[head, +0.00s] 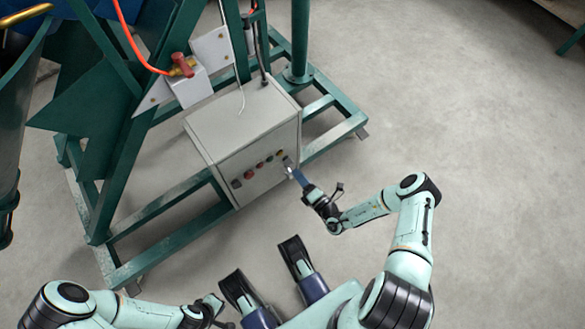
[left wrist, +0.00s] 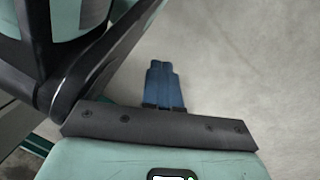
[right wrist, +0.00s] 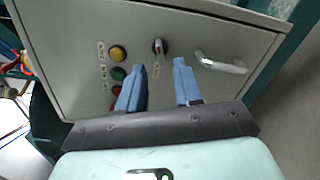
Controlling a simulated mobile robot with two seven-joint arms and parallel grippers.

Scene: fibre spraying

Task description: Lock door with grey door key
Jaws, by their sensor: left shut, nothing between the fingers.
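The door is the front of a grey cabinet (head: 245,130); it looks closed, and it fills much of the right wrist view (right wrist: 75,60). A small grey key-like piece (right wrist: 159,46) with a dark stem sits on the door above a small label; I cannot tell its exact lock position. My right gripper (right wrist: 159,68) is open and empty, its blue fingers apart just below that piece, with no clear contact. It also shows at the cabinet front in the head view (head: 295,174). My left gripper (left wrist: 163,68) is shut and empty, away from the cabinet over bare floor.
A metal handle (right wrist: 220,63) is right of the key-like piece. Yellow (right wrist: 117,53), green (right wrist: 118,74) and red buttons are to its left, the red partly behind a finger. A green steel frame (head: 175,215) surrounds the cabinet. The floor (head: 480,130) at right is clear.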

